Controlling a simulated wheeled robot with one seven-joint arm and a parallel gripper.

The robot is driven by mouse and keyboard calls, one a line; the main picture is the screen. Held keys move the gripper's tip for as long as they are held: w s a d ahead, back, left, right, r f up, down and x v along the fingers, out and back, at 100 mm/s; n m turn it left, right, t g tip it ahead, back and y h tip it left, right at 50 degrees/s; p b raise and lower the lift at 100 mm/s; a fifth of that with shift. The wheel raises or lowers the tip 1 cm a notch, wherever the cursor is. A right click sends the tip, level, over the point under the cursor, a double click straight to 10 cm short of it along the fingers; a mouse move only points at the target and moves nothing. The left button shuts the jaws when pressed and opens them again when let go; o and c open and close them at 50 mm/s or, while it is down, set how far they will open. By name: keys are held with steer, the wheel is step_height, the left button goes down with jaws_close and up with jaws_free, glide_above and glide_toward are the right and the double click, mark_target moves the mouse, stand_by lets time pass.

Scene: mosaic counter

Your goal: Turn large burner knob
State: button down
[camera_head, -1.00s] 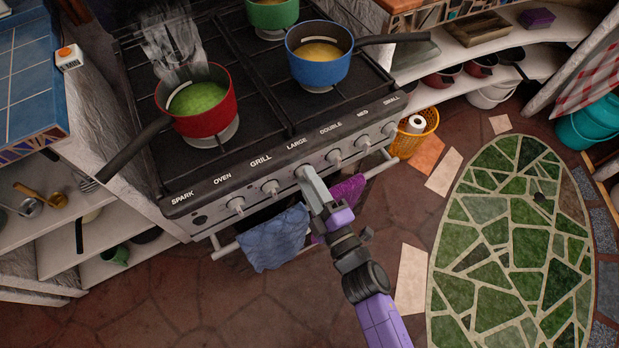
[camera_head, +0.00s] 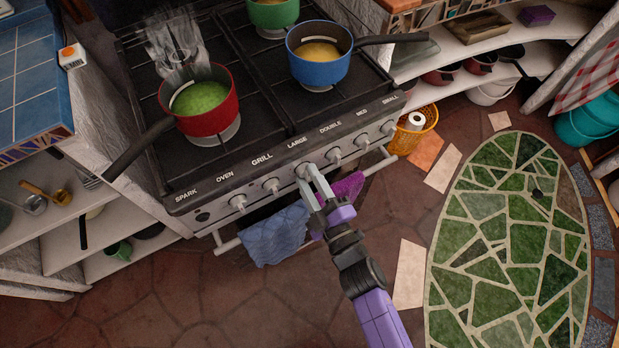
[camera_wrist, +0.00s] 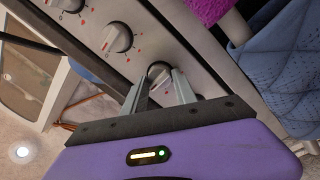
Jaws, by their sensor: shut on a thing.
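The stove's front panel (camera_head: 282,166) carries a row of metal knobs under printed labels. The large burner knob (camera_head: 303,170) is below the word LARGE. My gripper (camera_head: 308,179) reaches it from the front, with its two grey fingers on either side of the knob and shut on it. In the wrist view the knob (camera_wrist: 159,74) shows between the fingertips (camera_wrist: 158,80), its lower part hidden by the fingers. The grill knob (camera_head: 270,186) is just left of it and the double knob (camera_head: 333,156) just right.
A blue towel (camera_head: 274,236) and a purple towel (camera_head: 347,188) hang on the oven rail close below my gripper. A red pot (camera_head: 212,119) with green contents and a blue pot (camera_head: 318,70) stand on the stove. The tiled floor in front is clear.

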steer(key=c, duration=1)
jaws_free()
steer(key=shift+f, duration=0.1)
steer(key=v, duration=0.8)
